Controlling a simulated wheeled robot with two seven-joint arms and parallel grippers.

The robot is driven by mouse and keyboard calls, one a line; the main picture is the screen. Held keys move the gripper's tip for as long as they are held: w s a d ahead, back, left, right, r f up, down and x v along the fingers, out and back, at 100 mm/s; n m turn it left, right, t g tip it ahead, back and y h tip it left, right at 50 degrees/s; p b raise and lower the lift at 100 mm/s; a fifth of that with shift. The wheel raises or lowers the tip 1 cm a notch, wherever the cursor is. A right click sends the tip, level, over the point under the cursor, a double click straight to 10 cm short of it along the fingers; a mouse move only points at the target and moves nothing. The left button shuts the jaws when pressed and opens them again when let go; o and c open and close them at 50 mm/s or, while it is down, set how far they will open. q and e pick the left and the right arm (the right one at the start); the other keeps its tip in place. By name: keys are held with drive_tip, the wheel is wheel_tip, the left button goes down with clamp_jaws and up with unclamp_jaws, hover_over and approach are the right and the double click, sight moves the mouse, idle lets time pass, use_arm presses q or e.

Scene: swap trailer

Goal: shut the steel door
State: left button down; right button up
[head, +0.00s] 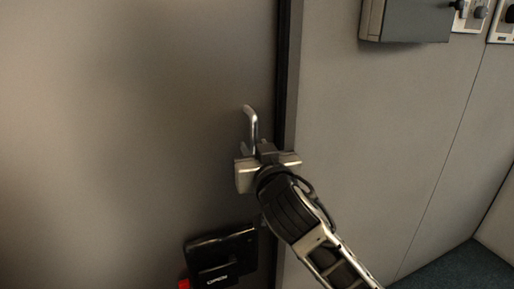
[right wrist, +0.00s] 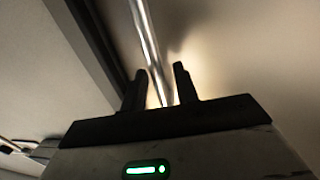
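The steel door (head: 130,130) fills the left of the head view as a plain grey panel. A dark vertical strip (head: 284,70) runs along its right edge; whether the door is fully shut I cannot tell. Its bright metal bar handle (head: 250,118) stands upright near that edge and shows in the right wrist view (right wrist: 148,40). My right gripper (head: 254,150) is at the handle's lower part. In the right wrist view its two fingers (right wrist: 161,80) stand on either side of the bar, with gaps visible, so it looks open around it. My left gripper is out of view.
A grey wall (head: 370,130) continues right of the door. A grey box (head: 408,20) is mounted high on it, with switch panels (head: 474,14) beside it. Dark carpet (head: 465,268) shows at the lower right and looks clear.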

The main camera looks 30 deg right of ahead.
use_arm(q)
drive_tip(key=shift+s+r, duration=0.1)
use_arm(e)
drive_tip(key=shift+r, duration=0.1)
drive_tip(key=shift+s, duration=0.15)
